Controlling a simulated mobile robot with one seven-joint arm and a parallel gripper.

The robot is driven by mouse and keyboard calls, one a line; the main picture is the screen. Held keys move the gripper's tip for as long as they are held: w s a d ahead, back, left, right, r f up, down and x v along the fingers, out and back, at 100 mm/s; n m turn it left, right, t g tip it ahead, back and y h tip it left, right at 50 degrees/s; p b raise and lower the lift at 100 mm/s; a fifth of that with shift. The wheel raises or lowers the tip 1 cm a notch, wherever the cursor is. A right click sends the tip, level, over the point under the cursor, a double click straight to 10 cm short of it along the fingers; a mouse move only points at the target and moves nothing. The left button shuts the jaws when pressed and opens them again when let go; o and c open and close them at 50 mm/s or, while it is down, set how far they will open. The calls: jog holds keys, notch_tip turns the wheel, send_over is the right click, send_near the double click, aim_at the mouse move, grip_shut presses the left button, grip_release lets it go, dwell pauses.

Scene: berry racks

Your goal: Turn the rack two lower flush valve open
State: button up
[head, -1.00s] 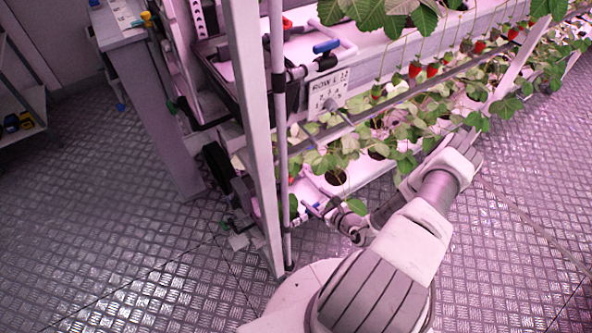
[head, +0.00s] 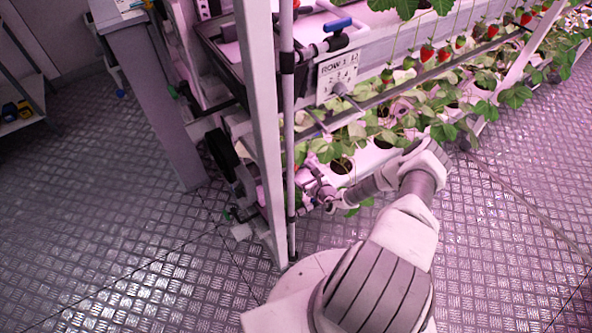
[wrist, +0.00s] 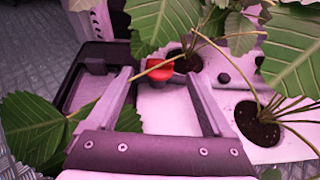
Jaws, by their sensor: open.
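My gripper (wrist: 159,73) is open in the wrist view, one finger on each side. A red valve handle (wrist: 158,68) shows between and just beyond the fingertips; a thin plant stem crosses in front of it. I see no contact between fingers and handle. In the head view my gripper (head: 314,190) is low at the rack's near end, beside the upright post (head: 262,130), at the lower plant channel. The red handle is not distinguishable there, hidden around my gripper. A blue valve handle (head: 338,24) sits higher, on the upper pipe beside the row sign (head: 337,76).
Strawberry leaves (wrist: 165,18) hang close above and beside the fingers. A white planting channel with dark holes (wrist: 258,122) lies right, and a black tray (wrist: 88,80) left. A vertical pipe (head: 289,130) runs by the post. The floor (head: 110,220) left is clear.

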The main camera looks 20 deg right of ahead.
aim_at(296, 167)
jog(key=shift+b+x, duration=0.55)
jog(key=shift+x, duration=1.6)
jog(key=shift+c, duration=0.3)
grip_shut()
jog(key=shift+y, duration=0.3)
jog(key=shift+d+n+b, duration=0.1)
jog(key=shift+n+b, duration=0.25)
jog(key=shift+n, duration=0.05)
jog(key=shift+o, duration=0.3)
grip_release()
jog(key=p+v, duration=0.4)
jog(key=v, duration=1.3)
jog(key=shift+s+d+r+p, duration=0.15)
jog(key=shift+d+r+p, duration=0.05)
jog(key=shift+d+p, duration=0.1)
